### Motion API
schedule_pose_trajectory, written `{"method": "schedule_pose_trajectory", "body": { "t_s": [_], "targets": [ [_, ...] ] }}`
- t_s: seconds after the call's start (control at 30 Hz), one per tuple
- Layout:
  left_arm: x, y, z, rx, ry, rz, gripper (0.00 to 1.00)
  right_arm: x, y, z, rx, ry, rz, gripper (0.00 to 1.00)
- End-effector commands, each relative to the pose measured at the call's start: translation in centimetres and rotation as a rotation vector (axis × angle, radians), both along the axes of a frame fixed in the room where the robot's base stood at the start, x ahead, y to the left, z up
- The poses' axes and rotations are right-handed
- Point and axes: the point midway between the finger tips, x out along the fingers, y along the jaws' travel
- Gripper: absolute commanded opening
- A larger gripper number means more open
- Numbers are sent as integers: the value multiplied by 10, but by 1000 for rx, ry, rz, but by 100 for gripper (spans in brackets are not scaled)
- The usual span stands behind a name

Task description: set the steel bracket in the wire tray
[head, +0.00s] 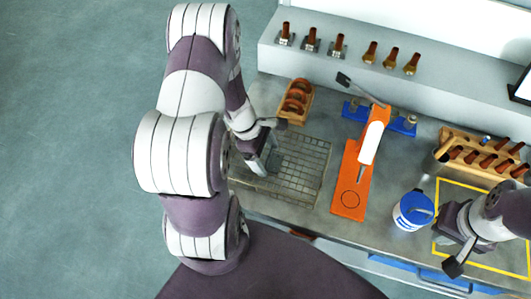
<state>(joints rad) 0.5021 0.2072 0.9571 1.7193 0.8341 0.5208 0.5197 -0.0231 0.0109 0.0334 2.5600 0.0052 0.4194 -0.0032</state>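The wire tray (305,172) is a grey mesh tray on the bench at the left. My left gripper (270,146) is over the left part of the tray. A pale grey metal piece (261,165), apparently the steel bracket, shows at the gripper, over the mesh. My arm hides part of it, so I cannot tell whether it is gripped or resting on the mesh. My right gripper (447,243) is at the far right, over the yellow-outlined area, with its dark fingers apart and nothing visible between them.
An orange press (350,183) stands right of the tray. A wooden holder (295,101) with brown pieces is behind the tray. A white-and-blue tub (411,212) and a wooden rack (482,152) are at the right. Small parts stand along the back ledge (350,66).

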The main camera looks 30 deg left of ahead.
Motion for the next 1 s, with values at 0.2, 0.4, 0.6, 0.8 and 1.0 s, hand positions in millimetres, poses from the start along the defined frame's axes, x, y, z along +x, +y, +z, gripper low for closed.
{"method": "schedule_pose_trajectory", "body": {
  "t_s": [0.2, 0.4, 0.6, 0.8, 1.0],
  "targets": [
    [0, 0, 0, 0, 0, 0, 93, 0, 0, 0, 0, 0, 0, 0],
    [0, 0, 0, 0, 0, 0, 93, 0, 0, 0, 0, 0, 0, 0],
    [0, 2, 9, 1, -2, 0, 93, 0, 0, 5, 0, 0, 0, 0],
    [-3, 21, 56, 2, -6, 1, 93, 0, 0, 9, 0, 0, 0, 0],
    [-8, 38, 97, 2, -3, 2, 93, 0, 0, 10, 0, 0, 0, 0]
  ]
}}
